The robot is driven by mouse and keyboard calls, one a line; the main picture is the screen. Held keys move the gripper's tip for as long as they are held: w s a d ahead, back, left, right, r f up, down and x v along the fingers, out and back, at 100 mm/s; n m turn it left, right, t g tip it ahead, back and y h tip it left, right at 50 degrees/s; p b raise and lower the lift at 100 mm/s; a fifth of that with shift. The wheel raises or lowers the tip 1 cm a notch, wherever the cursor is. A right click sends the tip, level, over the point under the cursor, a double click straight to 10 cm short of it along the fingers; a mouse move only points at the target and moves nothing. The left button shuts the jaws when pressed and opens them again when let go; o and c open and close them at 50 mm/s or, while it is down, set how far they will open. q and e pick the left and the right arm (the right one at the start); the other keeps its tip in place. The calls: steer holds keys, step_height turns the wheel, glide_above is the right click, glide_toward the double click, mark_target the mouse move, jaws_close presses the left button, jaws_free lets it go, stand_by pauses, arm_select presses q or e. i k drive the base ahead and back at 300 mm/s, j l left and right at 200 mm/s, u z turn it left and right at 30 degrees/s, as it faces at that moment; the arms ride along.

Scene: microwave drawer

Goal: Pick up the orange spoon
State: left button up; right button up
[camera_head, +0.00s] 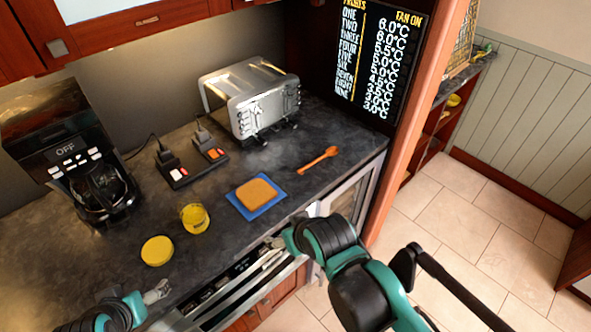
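The orange spoon (318,159) lies on the dark countertop (300,178), right of the toaster and near the counter's right end. It is fully visible, and no gripper touches it. My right gripper (272,243) is low at the counter's front edge, by the open drawer, left of and nearer than the spoon. It is small and partly hidden by its arm, so its opening is unclear. My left gripper (157,291) is at the front edge on the left, far from the spoon. Its fingers are too small to judge.
A silver toaster (252,98) stands behind the spoon. Bread (257,193) lies on a blue mat (240,208). A yellow jar (195,218), yellow lid (157,251), switched sockets (190,160) and a coffee maker (75,155) are further left. The counter around the spoon is clear.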

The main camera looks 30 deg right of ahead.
mark_target(331, 151)
steer(key=i+l+u, duration=0.1)
steer(key=l+u, duration=0.25)
steer(key=l, duration=0.5)
steer(key=l+u, duration=0.35)
steer(key=l, duration=0.55)
steer(key=k+l+u, duration=0.1)
steer(key=l+u, duration=0.25)
steer(key=l, duration=0.5)
